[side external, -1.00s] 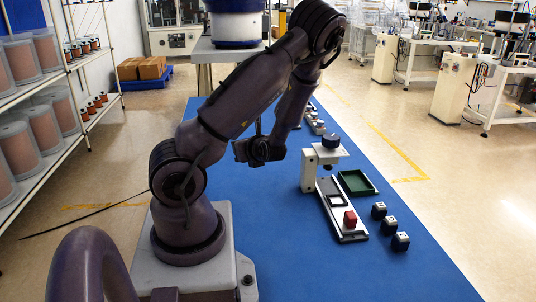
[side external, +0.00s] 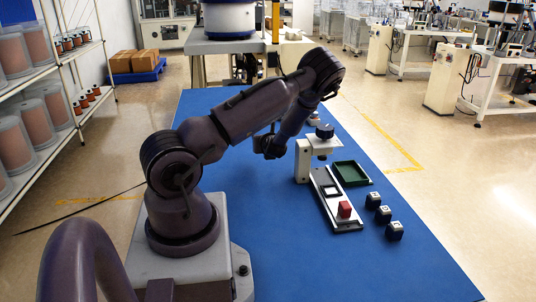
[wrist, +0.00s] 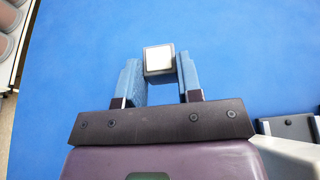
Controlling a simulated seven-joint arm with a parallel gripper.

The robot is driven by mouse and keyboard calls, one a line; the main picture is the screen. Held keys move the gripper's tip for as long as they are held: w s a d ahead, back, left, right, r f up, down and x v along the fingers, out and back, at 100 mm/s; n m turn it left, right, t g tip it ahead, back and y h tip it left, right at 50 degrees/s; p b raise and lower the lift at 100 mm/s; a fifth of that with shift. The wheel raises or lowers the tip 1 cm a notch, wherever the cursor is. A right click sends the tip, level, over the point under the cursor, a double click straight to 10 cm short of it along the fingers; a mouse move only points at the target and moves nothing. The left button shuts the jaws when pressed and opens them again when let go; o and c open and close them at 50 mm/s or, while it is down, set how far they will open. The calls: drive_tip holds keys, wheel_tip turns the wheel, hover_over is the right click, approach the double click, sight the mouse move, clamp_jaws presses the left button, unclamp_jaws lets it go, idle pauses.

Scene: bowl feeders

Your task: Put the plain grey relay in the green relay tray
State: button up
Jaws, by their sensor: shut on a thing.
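My gripper (wrist: 160,78) is shut on a small block, the plain grey relay (wrist: 159,60), with a pale square top and grey sides. The relay sits between the blue fingertips, with blue mat below it. In the side external view my gripper (side external: 270,149) hangs above the mat, left of the press stand; the relay cannot be made out there. The green relay tray (side external: 351,174) lies to the right of the stand, apart from my gripper, and looks empty.
A press stand (side external: 302,160) with a dark knob stands between my gripper and the tray. Its long base plate (side external: 346,225) carries a red block (side external: 344,209). Several dark blocks with white tops (side external: 383,214) stand to the right. The mat's front part is clear.

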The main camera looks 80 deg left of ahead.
sight(268, 163)
drive_tip(key=shift+w+a+f, duration=0.25)
drive_tip(key=shift+a+f, duration=0.25)
drive_tip(key=shift+f, duration=0.15)
drive_tip(key=shift+w+a+f, duration=0.25)
drive_tip(key=shift+a+f, duration=0.25)
drive_tip(key=shift+f, duration=0.1)
drive_tip(key=shift+w+a+f, duration=0.1)
drive_tip(key=shift+a+f, duration=0.1)
drive_tip(key=shift+f, duration=1.6)
drive_tip(key=shift+f, duration=0.1)
drive_tip(key=o, duration=0.9)
drive_tip(key=v, duration=1)
drive_tip(key=shift+d, duration=0.35)
drive_tip(key=shift+o, duration=0.6)
drive_tip(key=shift+d+r, duration=0.45)
drive_tip(key=shift+d, duration=0.15)
